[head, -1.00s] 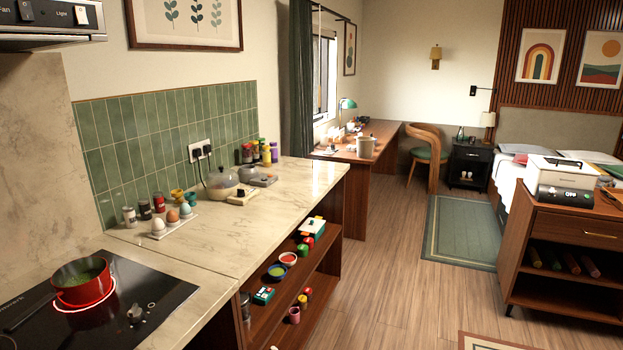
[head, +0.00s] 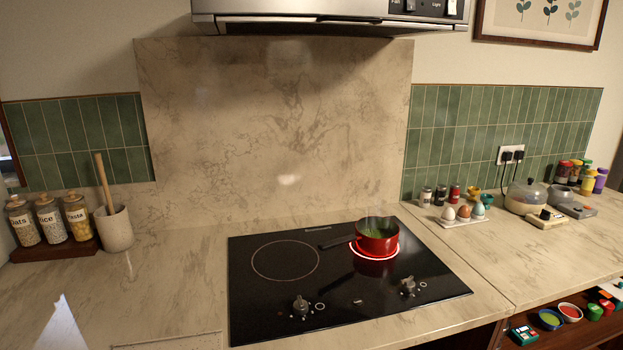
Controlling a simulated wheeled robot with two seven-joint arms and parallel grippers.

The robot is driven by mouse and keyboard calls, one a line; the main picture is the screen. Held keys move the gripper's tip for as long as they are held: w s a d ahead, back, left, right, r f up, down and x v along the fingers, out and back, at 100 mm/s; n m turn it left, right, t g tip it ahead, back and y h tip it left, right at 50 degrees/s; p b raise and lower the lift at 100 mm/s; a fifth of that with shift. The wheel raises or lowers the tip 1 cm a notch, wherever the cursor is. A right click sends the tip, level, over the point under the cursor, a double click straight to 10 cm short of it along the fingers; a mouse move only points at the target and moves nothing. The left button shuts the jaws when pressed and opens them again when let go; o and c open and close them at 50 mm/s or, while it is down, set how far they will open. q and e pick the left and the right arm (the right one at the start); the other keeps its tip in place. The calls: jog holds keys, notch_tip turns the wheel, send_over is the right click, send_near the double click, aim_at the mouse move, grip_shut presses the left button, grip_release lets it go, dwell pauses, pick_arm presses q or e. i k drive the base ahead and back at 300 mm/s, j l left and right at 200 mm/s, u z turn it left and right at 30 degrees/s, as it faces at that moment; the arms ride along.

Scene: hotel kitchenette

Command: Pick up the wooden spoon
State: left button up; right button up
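The wooden spoon (head: 103,178) stands in a stone-coloured crock (head: 114,232) at the left of the counter. Its handle points up and leans slightly left; its lower end is hidden inside the crock. Neither of my grippers is in view.
Oats, rice and pasta jars (head: 50,219) stand on a dark wooden base left of the crock. A red saucepan (head: 376,240) with green contents sits on a glowing ring of the black cooktop (head: 300,290). An egg tray (head: 462,217) stands right of it. The hood (head: 330,18) hangs above.

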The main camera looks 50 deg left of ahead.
aim_at(99, 158)
jog(key=u, duration=2.85)
jog(key=z, duration=1.55)
jog(key=u, duration=1.55)
jog(key=j+z, duration=0.15)
jog(key=z, duration=0.3)
jog(key=j+z, duration=0.15)
jog(key=z, duration=0.3)
jog(key=j+z, duration=0.2)
jog(key=z, duration=0.25)
jog(key=j+z, duration=0.2)
jog(key=z, duration=0.25)
